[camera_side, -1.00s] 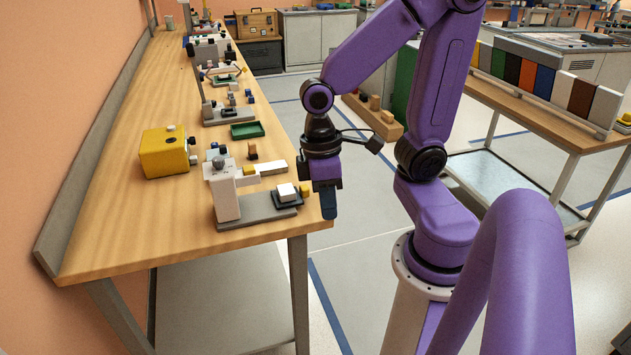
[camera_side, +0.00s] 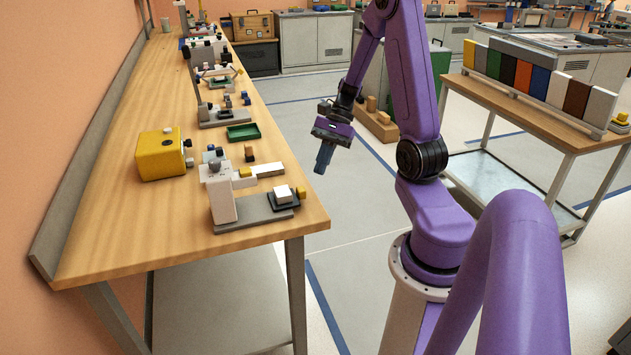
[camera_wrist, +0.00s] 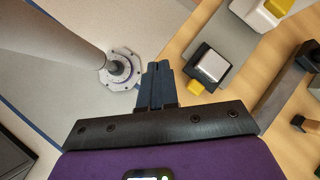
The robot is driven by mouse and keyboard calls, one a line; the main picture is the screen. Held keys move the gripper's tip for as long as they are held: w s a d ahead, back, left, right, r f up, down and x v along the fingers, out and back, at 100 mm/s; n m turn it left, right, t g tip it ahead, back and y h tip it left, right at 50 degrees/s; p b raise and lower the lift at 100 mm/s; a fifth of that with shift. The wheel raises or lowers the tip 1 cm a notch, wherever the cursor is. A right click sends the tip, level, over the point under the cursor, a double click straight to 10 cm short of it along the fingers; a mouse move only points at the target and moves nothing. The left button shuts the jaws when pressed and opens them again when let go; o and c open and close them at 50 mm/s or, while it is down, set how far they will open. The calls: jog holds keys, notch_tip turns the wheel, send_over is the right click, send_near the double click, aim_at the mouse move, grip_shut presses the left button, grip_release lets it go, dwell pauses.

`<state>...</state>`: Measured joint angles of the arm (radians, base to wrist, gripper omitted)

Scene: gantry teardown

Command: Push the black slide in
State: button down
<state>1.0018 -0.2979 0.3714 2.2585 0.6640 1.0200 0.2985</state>
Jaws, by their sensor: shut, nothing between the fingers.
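The black slide (camera_side: 286,206) sits on the grey base (camera_side: 235,224) of the gantry near the table's front right corner. It carries a white block (camera_side: 283,193) and has a yellow knob (camera_side: 300,192) on its right. In the wrist view the black slide (camera_wrist: 192,67) lies right of my fingers, with its yellow knob (camera_wrist: 195,88) on the near side. My gripper (camera_side: 320,168) is shut and empty, tilted, off the table's right edge and apart from the slide. Its shut fingers also show in the wrist view (camera_wrist: 157,67).
A white column (camera_side: 221,195) rises at the left of the base. A yellow box (camera_side: 160,157) and a green tray (camera_side: 243,132) stand farther along the table. Open floor lies right of the table edge around my gripper.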

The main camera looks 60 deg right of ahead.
jog(key=s+d+f+m+t, duration=0.1)
jog(key=s+d+m+t, duration=0.15)
jog(key=d+m, duration=0.3)
jog(key=s+d+f+m+t, duration=0.2)
jog(key=d+m+t, duration=0.15)
jog(key=d, duration=0.35)
jog(key=shift+m+h, duration=0.4)
jog(key=shift+w+a+r+x, duration=0.25)
jog(key=shift+r+x, duration=0.1)
jog(key=shift+x, duration=1.85)
jog(key=shift+w+a+r+x, duration=0.2)
jog(key=shift+r+x, duration=0.15)
jog(key=shift+x, duration=1.8)
jog(key=shift+w+a+r+x, duration=0.15)
jog(key=shift+w+r+x, duration=0.15)
jog(key=shift+x, duration=1.9)
